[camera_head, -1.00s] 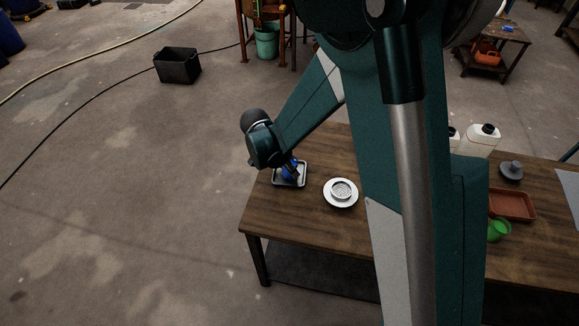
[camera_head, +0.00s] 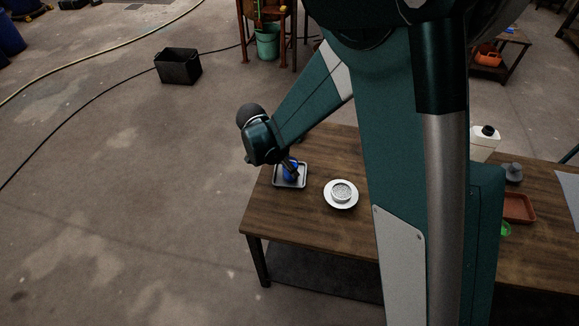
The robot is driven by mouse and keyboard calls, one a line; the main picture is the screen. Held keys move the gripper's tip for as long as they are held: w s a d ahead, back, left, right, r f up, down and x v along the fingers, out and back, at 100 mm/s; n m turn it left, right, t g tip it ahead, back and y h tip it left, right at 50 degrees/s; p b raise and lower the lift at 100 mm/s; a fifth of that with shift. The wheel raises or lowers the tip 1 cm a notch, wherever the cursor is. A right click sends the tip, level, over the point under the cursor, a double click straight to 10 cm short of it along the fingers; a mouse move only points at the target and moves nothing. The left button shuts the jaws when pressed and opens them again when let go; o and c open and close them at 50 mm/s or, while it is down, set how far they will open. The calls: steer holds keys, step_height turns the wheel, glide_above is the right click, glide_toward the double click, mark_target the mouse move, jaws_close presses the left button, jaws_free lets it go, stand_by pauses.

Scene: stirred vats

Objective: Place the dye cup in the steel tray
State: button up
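The blue dye cup (camera_head: 290,174) is at the small grey steel tray (camera_head: 279,183), near the left end of the wooden table. It appears to be inside the tray's rim; whether its base touches the tray floor is hard to tell. My gripper (camera_head: 292,167) reaches down from the upper left, with its dark fingers right at the cup's top. The fingers are small and partly merge with the cup, so whether they hold it cannot be made out.
A white plate with a round white strainer-like piece (camera_head: 341,192) stands just right of the tray. My arm crosses the table's middle. Beyond it are a white jug (camera_head: 484,143), an orange-brown tray (camera_head: 519,208) and a partly hidden green cup (camera_head: 506,230).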

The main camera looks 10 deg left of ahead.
steer(key=p+v, duration=0.1)
steer(key=v, duration=0.8)
stand_by(0.8)
steer(key=s+d+r+n+y, duration=0.1)
steer(key=s+d+r+n, duration=0.1)
steer(key=d+r, duration=0.75)
steer(key=s+d+r+n+y, duration=0.15)
steer(key=d+r, duration=0.45)
steer(key=d, duration=0.7)
steer(key=s+d+r+n+t, duration=0.2)
steer(key=s+d, duration=0.5)
steer(key=d, duration=0.2)
steer(key=s+d+r+n+t, duration=0.2)
steer(key=s+d+r+n, duration=0.1)
steer(key=s+d, duration=0.5)
steer(key=shift+s+d+y, duration=0.3)
steer(key=shift+d+y, duration=0.05)
steer(key=shift+d, duration=0.5)
steer(key=shift+o, duration=0.7)
steer(key=shift+r+n, duration=0.1)
steer(key=shift+n, duration=0.15)
